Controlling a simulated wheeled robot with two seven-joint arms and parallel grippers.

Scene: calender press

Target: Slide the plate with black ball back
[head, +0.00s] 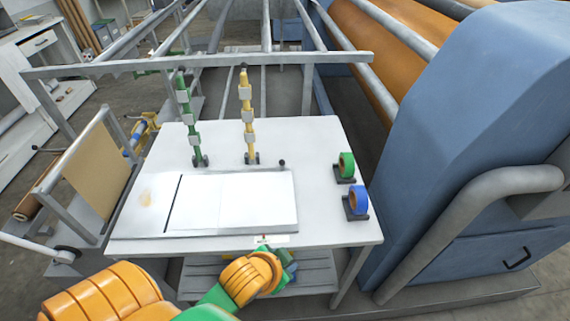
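A white flat plate (235,205) lies on the white table top (325,135). A small black ball (282,162) stands on a short stem at the plate's back right corner. A dark narrow gap runs along the plate's left side, beside a paler panel with a tan smudge. My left arm comes in from the bottom left, with its orange wrist low in front of the table's front edge. Green and blue parts show just beyond the wrist; its fingers cannot be made out, and the wrist is clear of the plate. My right gripper is not in view.
A green post (190,120) and a yellow post (247,115) stand behind the plate. A green tape roll (346,166) and a blue tape roll (357,201) sit at the table's right edge. The large blue press housing (460,120) blocks the right side. Metal bars cross behind the table.

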